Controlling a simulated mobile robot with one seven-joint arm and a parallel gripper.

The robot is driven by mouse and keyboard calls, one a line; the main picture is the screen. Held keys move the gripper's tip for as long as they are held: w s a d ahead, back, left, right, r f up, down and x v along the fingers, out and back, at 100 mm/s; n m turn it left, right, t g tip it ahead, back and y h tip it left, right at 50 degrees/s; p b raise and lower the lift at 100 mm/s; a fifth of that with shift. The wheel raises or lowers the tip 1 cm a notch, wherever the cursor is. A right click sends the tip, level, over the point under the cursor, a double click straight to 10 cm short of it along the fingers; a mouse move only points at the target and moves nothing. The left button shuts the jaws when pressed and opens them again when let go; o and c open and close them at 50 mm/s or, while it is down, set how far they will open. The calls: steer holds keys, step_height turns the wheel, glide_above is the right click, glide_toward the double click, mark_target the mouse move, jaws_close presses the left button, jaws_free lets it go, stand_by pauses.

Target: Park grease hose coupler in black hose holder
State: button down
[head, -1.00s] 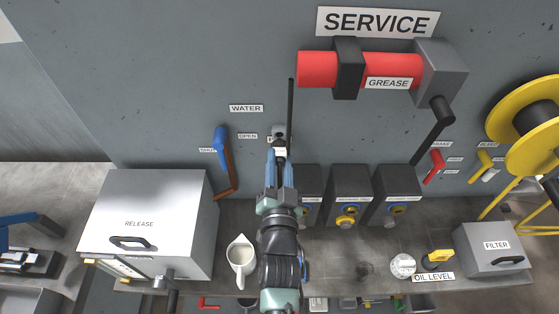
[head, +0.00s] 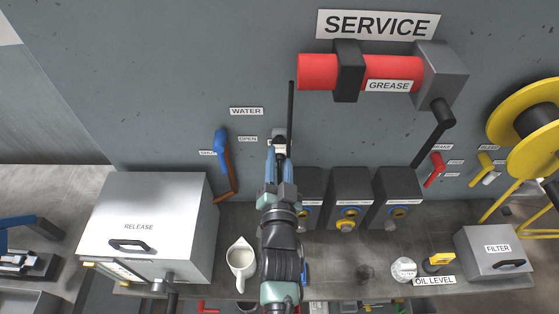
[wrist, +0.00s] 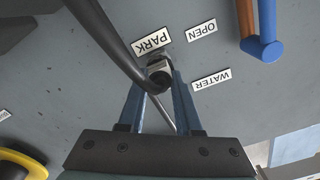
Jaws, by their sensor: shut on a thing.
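My gripper (head: 279,152) is shut on the grease hose coupler, at the wall in the head view. In the wrist view, the blue fingers (wrist: 160,92) close around the dark coupler (wrist: 158,72), just beside the PARK label (wrist: 152,40). The black hose (wrist: 108,38) curves across the wrist view to the coupler; in the head view it shows as a thin dark line (head: 291,105) above my gripper. A small grey piece (head: 279,132) shows on the wall just beyond the fingertips. The black holder cannot be clearly told apart from the coupler, nor can whether they touch.
A blue-handled water lever (head: 221,142) is left of my gripper. Dark boxes with knobs (head: 350,195) stand close to the right. A white jug (head: 241,262) and the RELEASE box (head: 150,225) are at the lower left. The red grease cylinder (head: 318,71) is above right.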

steer(key=shift+w, duration=0.6)
steer(key=c, duration=0.5)
jaws_free()
steer(key=s+b, duration=0.2)
steer(key=s, duration=1.1)
steer(key=shift+b, duration=0.3)
